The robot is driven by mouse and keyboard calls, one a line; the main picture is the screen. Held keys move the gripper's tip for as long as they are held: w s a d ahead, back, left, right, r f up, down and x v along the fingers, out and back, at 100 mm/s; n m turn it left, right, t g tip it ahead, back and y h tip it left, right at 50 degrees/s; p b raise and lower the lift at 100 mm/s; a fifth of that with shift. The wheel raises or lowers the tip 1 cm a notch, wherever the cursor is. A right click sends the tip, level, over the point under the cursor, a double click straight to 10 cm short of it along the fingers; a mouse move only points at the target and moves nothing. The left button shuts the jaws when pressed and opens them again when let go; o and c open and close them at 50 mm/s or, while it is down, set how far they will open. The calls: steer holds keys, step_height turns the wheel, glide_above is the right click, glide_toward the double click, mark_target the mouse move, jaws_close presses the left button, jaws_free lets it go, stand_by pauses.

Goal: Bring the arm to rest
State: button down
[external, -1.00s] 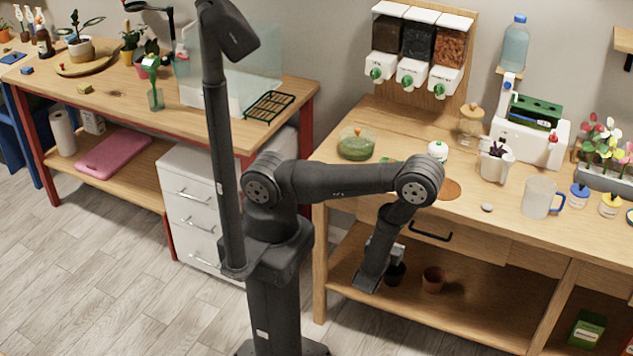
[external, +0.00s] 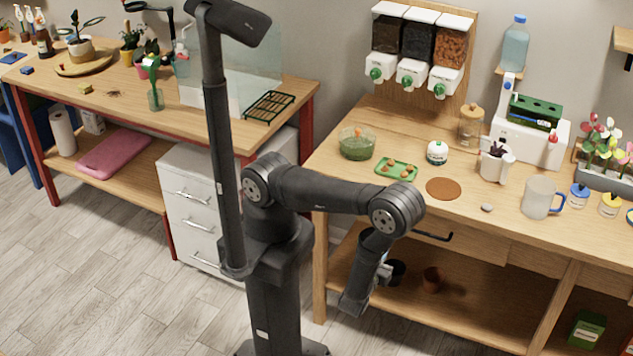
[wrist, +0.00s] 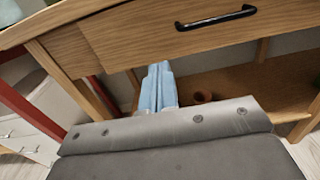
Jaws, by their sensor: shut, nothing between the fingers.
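My arm reaches out with its elbow bent down in front of the right bench (external: 470,229) in the external view. Its last link hangs below the bench top, before the open lower shelf (external: 480,310). My gripper (wrist: 160,72) shows in the wrist view as two light blue fingers close together, shut and empty. Behind it are the bench front and the shelf. In the external view the fingers are mostly hidden by my own wrist.
A drawer handle (external: 433,236) juts out near my elbow. A green tray (external: 397,170) and a brown disc (external: 443,189) lie on the bench. The floor at left is clear.

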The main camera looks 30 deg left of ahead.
steer(key=shift+w, duration=0.15)
steer(key=w, duration=1.4)
stand_by(0.4)
